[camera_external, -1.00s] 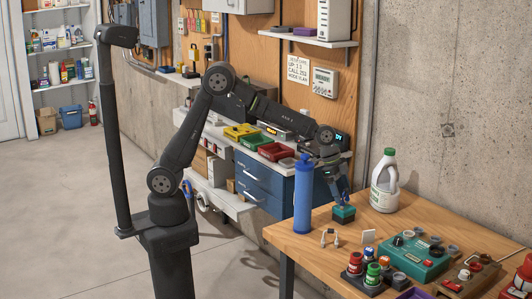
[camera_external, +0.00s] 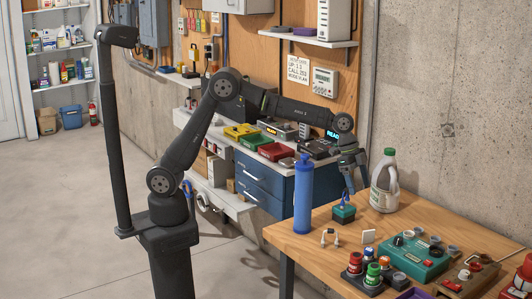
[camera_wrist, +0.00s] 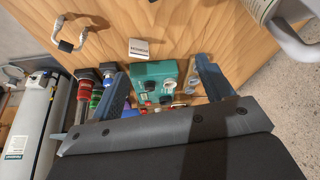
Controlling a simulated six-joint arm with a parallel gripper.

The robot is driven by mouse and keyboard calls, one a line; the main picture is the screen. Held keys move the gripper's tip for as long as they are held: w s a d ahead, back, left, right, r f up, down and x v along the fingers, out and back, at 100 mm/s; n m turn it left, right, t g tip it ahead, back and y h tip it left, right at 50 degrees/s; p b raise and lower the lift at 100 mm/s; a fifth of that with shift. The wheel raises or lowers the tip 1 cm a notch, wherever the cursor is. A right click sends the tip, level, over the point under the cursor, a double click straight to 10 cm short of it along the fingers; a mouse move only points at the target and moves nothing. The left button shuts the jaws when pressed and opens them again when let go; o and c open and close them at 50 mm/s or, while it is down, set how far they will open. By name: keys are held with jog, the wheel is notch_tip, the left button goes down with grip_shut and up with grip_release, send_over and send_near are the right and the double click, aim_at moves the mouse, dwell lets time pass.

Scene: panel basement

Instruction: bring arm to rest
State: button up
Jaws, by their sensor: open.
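My arm reaches across the wooden table, with its wrist high and my gripper (camera_external: 347,190) pointing down. My gripper is open, and its two blue fingers show apart in the wrist view (camera_wrist: 163,88). In the external view, a small teal box (camera_external: 343,215) sits on the table just below the fingertips. Whether the fingertips touch it I cannot tell. In the wrist view, a teal object with knobs shows between the fingers; nothing appears gripped.
A tall blue cylinder (camera_external: 303,195) stands left of my gripper and a white jug (camera_external: 384,182) stands right of it. A white card (camera_external: 368,236), small red and green containers (camera_external: 373,275) and a larger teal control box (camera_external: 417,257) are nearer the front.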

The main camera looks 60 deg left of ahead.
jog(key=s+d+f+m, duration=0.1)
jog(key=d, duration=0.2)
jog(key=d+f+m+g, duration=0.1)
jog(key=d, duration=0.3)
jog(key=s+d+f+m, duration=0.1)
jog(key=d, duration=0.2)
jog(key=shift+s+d+f, duration=0.3)
jog(key=shift+d+f, duration=0.1)
send_over(388, 230)
jog(key=a, duration=0.1)
notch_tip(388, 230, down, 7)
jog(key=shift+a, duration=0.15)
notch_tip(388, 230, down, 3)
jog(key=shift+r, duration=0.1)
jog(key=shift+f, duration=0.45)
